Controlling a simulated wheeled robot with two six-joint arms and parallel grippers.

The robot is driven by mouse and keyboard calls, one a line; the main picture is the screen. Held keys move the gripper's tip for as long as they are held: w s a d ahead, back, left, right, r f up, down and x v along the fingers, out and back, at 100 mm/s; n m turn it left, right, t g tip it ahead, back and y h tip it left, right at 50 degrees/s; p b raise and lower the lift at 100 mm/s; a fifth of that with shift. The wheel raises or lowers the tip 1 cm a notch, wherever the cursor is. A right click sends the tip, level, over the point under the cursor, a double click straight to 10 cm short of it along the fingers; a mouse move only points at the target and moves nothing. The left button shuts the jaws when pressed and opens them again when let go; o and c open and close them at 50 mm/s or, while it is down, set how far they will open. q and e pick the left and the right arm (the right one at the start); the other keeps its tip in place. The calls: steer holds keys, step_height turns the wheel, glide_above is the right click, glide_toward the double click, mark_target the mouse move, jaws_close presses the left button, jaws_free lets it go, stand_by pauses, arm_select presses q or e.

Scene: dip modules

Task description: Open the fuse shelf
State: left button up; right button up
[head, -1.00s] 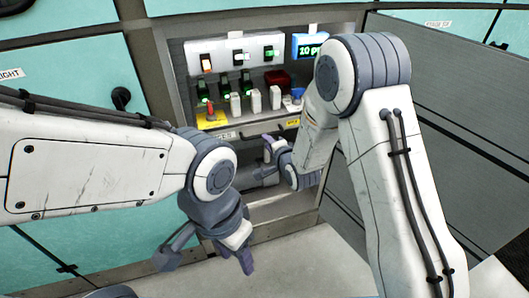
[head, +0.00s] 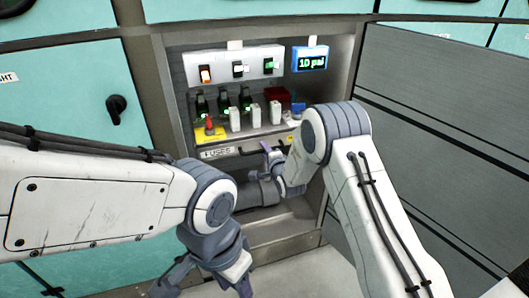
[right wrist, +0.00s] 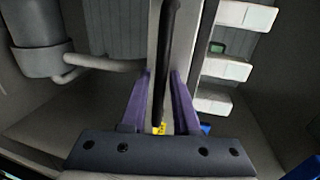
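The fuse shelf (head: 218,153) is a grey-fronted shelf labelled "FUSES" inside the recessed cabinet. It carries white fuses, dark-green parts and a red button on a yellow base. A black bar handle (head: 250,150) runs along its front edge; it also shows in the right wrist view (right wrist: 171,40). My right gripper (head: 271,152) is at the handle's right part. In the right wrist view its purple fingers (right wrist: 162,75) stand on both sides of the bar, with visible gaps. My left gripper (head: 203,290) hangs low at the left, fingers spread, empty and away from the shelf.
Above the shelf is a white switch panel (head: 233,68) with three switches and a blue display (head: 310,59) reading "10 psi". A grey cylinder (head: 262,192) lies below the shelf. A grey panel (head: 440,130) stands at the right, teal doors (head: 70,85) at the left.

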steer(key=shift+w, duration=0.2)
jaws_close()
steer(key=shift+a, duration=0.1)
stand_by(1.3)
